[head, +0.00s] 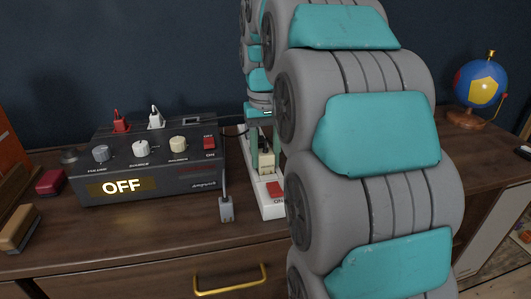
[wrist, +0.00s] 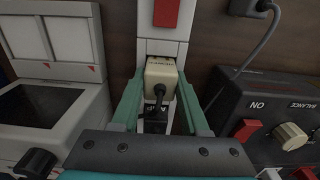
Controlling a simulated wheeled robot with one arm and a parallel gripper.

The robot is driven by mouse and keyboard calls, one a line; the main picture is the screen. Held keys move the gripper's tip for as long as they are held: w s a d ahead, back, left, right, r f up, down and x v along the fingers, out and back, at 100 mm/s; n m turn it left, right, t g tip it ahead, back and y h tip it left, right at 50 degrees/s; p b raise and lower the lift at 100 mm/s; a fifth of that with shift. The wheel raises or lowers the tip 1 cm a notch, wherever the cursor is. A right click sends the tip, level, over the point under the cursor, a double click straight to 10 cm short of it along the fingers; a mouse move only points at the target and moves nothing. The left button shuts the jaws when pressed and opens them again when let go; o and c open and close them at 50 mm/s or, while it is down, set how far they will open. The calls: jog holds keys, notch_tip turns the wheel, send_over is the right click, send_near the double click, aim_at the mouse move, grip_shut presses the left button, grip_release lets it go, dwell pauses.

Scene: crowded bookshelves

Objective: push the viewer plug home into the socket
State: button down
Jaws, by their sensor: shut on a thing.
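The viewer plug is a cream block (wrist: 161,76) with a dark cable, held between the two green fingers of my gripper (wrist: 161,85) in the wrist view. It also shows in the head view (head: 266,162), under my gripper (head: 264,148). My gripper is shut on it, one finger on each side. The plug is over the white power strip (head: 270,208), which runs up the middle of the wrist view (wrist: 162,48). The socket face is hidden beneath the plug, and I cannot tell how deep the prongs are. A red switch (head: 274,189) is on the strip.
A black amplifier (head: 150,170) reading OFF stands left of the strip. A grey plug (head: 226,209) is between them, its cord rising. A grey device with a dark screen (wrist: 45,110) is left in the wrist view. A globe (head: 480,84) stands far right.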

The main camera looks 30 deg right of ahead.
jog(key=shift+f, duration=0.4)
jog(key=shift+r, duration=0.15)
jog(key=shift+r+p, duration=0.4)
jog(key=shift+r, duration=0.55)
dwell(0.8)
jog(key=shift+f+b, duration=0.35)
jog(key=shift+f, duration=0.75)
dwell(0.6)
jog(key=shift+c, duration=1.7)
grip_release()
jog(key=shift+r, duration=0.1)
jog(key=shift+r, duration=3.8)
